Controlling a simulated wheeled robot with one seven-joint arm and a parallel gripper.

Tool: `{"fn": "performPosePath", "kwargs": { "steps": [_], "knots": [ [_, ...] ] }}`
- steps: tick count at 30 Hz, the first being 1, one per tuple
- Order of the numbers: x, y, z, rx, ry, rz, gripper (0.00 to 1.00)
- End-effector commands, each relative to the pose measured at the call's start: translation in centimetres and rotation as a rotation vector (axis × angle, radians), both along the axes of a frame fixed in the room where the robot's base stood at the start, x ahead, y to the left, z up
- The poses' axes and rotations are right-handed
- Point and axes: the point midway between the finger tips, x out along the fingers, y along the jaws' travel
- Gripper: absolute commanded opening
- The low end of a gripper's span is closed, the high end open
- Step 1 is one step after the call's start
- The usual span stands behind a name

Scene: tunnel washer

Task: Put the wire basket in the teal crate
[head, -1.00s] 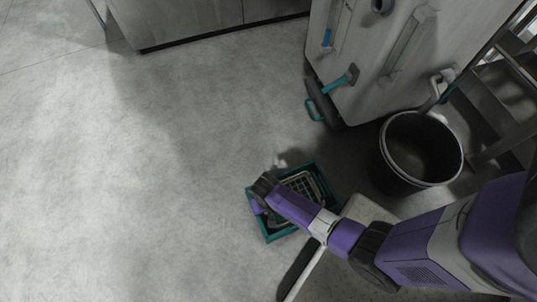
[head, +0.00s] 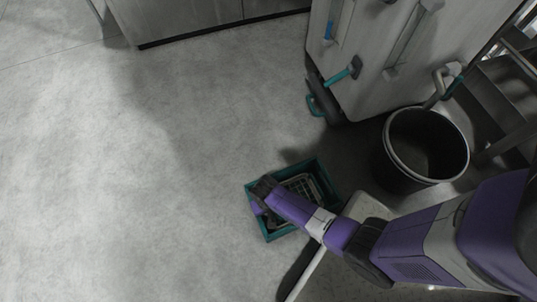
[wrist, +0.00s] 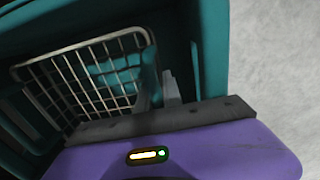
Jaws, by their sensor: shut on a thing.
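The teal crate (head: 270,234) stands on the floor below my arm in the head view. In the wrist view its teal wall (wrist: 210,45) rises close to my gripper. The wire basket (head: 301,184) shows within the crate's outline, partly covered by my arm. In the wrist view the basket's pale wire grid (wrist: 85,85) lies inside the crate walls, beside my fingers. My gripper (wrist: 165,92) is shut on the basket near its edge. Its fingertips are hidden by my wrist in the head view. Whether the basket touches the crate floor, I cannot tell.
A black bucket (head: 424,150) stands to the right of the crate. A pale machine panel (head: 385,60) with teal handles is behind it, beside metal steps (head: 490,105). The floor (head: 130,210) to the left is clear.

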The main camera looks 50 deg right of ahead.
Motion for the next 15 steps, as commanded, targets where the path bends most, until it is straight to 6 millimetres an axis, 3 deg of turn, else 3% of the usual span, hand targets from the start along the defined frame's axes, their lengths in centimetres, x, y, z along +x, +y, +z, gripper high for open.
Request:
{"fn": "performPosePath", "kwargs": {
  "steps": [5, 6, 9, 15],
  "knots": [
    [0.06, -0.01, -0.21, 0.000, -0.001, 0.000, 0.00],
    [0.01, 0.00, -0.24, 0.000, 0.000, 0.000, 0.16],
    [0.01, 0.00, -0.24, 0.000, 0.000, 0.000, 0.32],
    [-0.01, 0.00, -0.25, 0.000, 0.000, 0.000, 0.32]
  ]
}}
